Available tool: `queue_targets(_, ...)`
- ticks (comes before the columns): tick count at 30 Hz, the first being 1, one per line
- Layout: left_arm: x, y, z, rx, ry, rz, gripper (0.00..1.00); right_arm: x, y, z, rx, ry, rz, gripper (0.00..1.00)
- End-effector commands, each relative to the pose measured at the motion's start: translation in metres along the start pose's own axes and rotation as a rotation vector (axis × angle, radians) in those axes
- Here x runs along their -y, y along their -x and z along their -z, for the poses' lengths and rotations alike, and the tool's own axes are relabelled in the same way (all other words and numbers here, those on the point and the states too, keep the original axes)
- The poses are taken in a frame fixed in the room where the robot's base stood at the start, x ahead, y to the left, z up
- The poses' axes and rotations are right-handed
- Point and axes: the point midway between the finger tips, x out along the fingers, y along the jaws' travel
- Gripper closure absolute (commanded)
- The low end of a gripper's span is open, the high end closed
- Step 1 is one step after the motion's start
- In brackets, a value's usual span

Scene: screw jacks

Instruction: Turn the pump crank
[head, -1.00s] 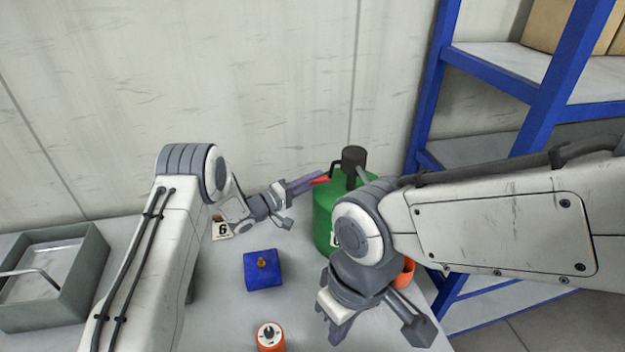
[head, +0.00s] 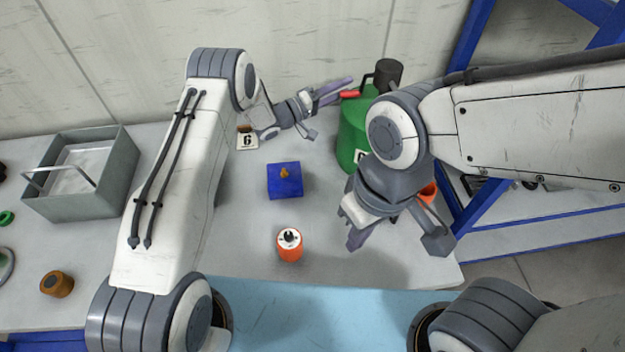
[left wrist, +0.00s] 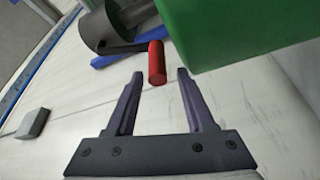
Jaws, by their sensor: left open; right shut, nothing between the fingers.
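The pump is a green body (head: 352,132) with a dark grey cylindrical top (head: 388,74), at the back right of the table. Its crank has a red handle (head: 351,94). In the left wrist view the red handle (left wrist: 157,62) lies just beyond the fingertips, lined up with the gap between them. My left gripper (head: 343,88) is open and empty, its fingers pointing at the handle. The green body (left wrist: 235,30) fills the upper right of that view. My right gripper (head: 356,243) is shut and empty in front of the pump; its arm hides part of the green body.
A blue block (head: 285,183) with a brass knob and an orange cylinder (head: 290,247) stand mid-table. A card marked 6 (head: 247,140) is behind them. A grey open box (head: 108,185) stands at left, a brown cylinder (head: 57,284) in front of it. Blue shelving stands right.

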Motion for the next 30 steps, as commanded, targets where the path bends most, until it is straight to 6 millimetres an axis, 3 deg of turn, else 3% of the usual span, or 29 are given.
queue_targets(10,-0.014,-0.010,0.028,-0.002,-0.399,-0.169,0.46,-0.001,-0.008,0.000,0.000,0.000,0.000,1.00)
queue_targets(27,0.005,0.094,0.030,-0.004,-0.384,-0.162,0.46,-0.004,-0.050,-0.003,0.000,0.000,0.000,1.00)
queue_targets(30,-0.008,0.073,0.038,-0.024,-0.456,-0.073,0.46,-0.003,-0.044,-0.002,0.000,0.000,0.000,1.00)
